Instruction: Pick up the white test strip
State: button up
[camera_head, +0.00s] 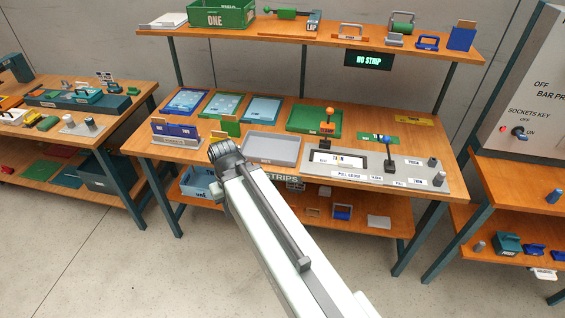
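I cannot pick out the white test strip with certainty. A white plate (338,158) lies in the dark frame of a grey test fixture (405,174) on the middle bench. A shallow grey tray (272,148) sits left of the fixture, above a bench-edge label ending in "STRIPS", and it looks empty. My white arm reaches up from the bottom right, and its dark rounded end overlaps the bench's front edge left of the tray. No gripper fingers show, so my gripper's opening and contents are hidden.
The middle bench (402,113) also holds blue trays (262,109), a green tray (315,119) and an orange-topped lever. A display (368,59) above reads "NO STRIP". A lower shelf (392,207) lies below. Other benches stand left and right, with open floor in front.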

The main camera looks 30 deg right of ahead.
aim_at(338, 159)
jog(key=u, duration=0.4)
jog(key=i, duration=1)
jog(key=z, duration=0.05)
